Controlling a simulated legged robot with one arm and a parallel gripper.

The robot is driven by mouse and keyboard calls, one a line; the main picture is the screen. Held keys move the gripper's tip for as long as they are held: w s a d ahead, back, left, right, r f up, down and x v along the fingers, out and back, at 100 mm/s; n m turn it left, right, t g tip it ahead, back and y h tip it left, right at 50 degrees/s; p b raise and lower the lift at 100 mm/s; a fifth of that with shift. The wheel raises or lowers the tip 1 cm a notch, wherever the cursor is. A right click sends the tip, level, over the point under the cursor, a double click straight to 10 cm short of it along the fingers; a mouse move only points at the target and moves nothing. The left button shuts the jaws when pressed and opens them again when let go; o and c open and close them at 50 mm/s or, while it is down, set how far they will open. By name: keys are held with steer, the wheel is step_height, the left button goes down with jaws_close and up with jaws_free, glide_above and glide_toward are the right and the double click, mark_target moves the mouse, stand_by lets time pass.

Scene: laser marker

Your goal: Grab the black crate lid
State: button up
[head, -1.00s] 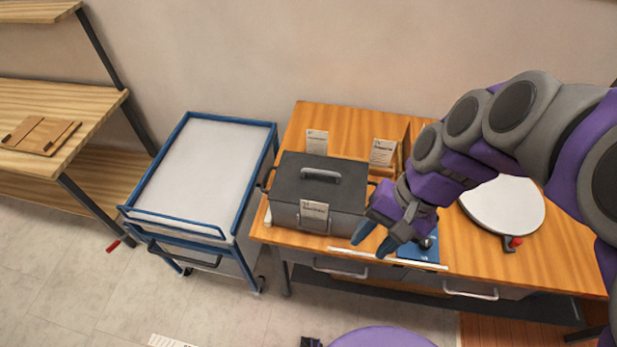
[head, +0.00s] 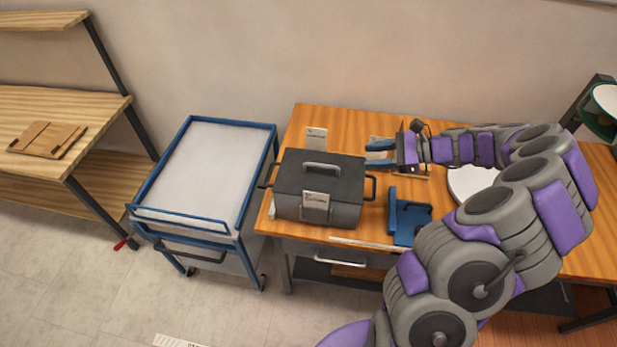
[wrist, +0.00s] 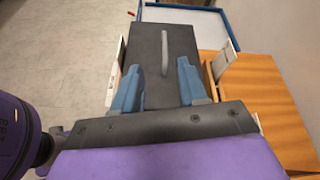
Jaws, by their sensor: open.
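The black crate lid (head: 345,170) lies flat on the grey crate (head: 340,212) on the wooden table, with a grey bar handle (head: 322,169) on top. A white label is on the crate's front. My gripper (head: 368,154) is open and empty, just right of the lid near its back right corner, with blue fingers pointing left. In the wrist view the lid (wrist: 143,45) and its handle (wrist: 164,52) lie ahead, and the open fingers (wrist: 157,88) frame the near part of the lid. Whether the fingers touch it I cannot tell.
A blue-framed cart (head: 205,170) stands left of the table (head: 300,125). A blue holder (head: 408,217) is right of the crate. White cards (head: 316,139) stand behind it. A white round plate (head: 465,180) is partly hidden by my arm.

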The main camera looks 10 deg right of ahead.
steer(key=d+f+m, duration=0.1)
steer(key=f, duration=0.1)
steer(key=b, duration=0.2)
glide_toward(321, 165)
steer(key=shift+t, duration=0.3)
steer(key=x, duration=0.5)
steer(key=shift+w, duration=0.15)
steer(key=x, duration=0.2)
steer(key=f+b+x, duration=0.1)
steer(key=x, duration=0.1)
steer(key=shift+a, duration=0.1)
steer(key=shift+a+f, duration=0.1)
steer(key=shift+a, duration=0.25)
steer(key=shift+c, duration=0.3)
jaws_close()
